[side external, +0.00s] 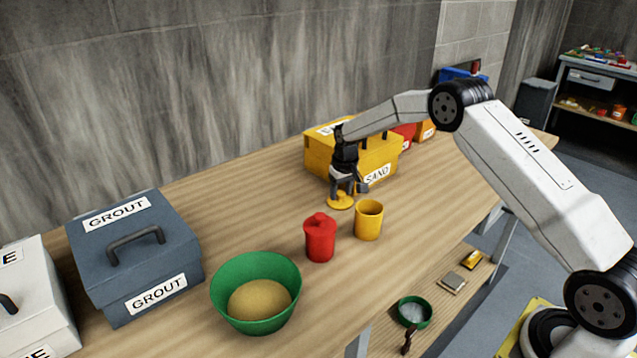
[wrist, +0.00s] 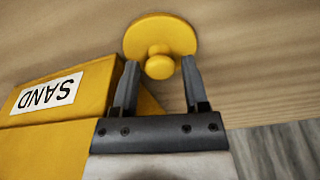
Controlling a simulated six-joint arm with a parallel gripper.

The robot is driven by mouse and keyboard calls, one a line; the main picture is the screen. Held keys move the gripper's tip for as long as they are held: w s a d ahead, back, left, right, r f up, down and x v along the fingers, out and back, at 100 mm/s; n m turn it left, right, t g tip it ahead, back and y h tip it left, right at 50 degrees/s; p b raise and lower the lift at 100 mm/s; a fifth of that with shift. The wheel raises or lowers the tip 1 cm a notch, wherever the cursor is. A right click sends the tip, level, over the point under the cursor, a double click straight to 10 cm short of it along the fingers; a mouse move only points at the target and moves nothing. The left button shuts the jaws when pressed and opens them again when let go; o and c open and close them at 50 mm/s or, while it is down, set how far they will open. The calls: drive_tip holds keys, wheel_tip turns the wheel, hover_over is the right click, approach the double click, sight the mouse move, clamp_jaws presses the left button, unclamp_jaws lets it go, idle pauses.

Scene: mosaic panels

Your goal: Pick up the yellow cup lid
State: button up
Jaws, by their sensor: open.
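The yellow cup lid (side external: 341,203) lies flat on the wooden table in front of the yellow sand box, knob up. In the wrist view the lid (wrist: 160,33) is a round disc with a knob (wrist: 160,66). My gripper (side external: 347,188) is right above the lid, pointing down. In the wrist view my gripper (wrist: 160,70) is open, with one finger on each side of the knob and a gap on both sides. I cannot tell how far the fingertips are above the disc. The open yellow cup (side external: 369,222) stands to the right, apart from the lid.
The yellow sand box (side external: 325,152) stands close behind my gripper. A red lidded jar (side external: 320,240) and a green bowl (side external: 226,292) with tan contents stand nearer the camera. A grey grout box (side external: 180,232) is at left. The table (side external: 245,205) between grout box and lid is clear.

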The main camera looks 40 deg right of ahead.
drive_tip(key=shift+f, duration=0.45)
clamp_jaws()
drive_tip(key=shift+r, duration=0.2)
drive_tip(key=shift+w+r, duration=0.1)
drive_tip(key=shift+r, duration=0.4)
wheel_tip(320, 180, up, 2)
drive_tip(key=shift+r, duration=0.1)
drive_tip(key=s+a+r, duration=0.2)
drive_tip(key=s+r, duration=0.7)
drive_tip(key=s, duration=0.5)
drive_tip(key=shift+a+r, duration=0.2)
drive_tip(key=shift+a, duration=0.1)
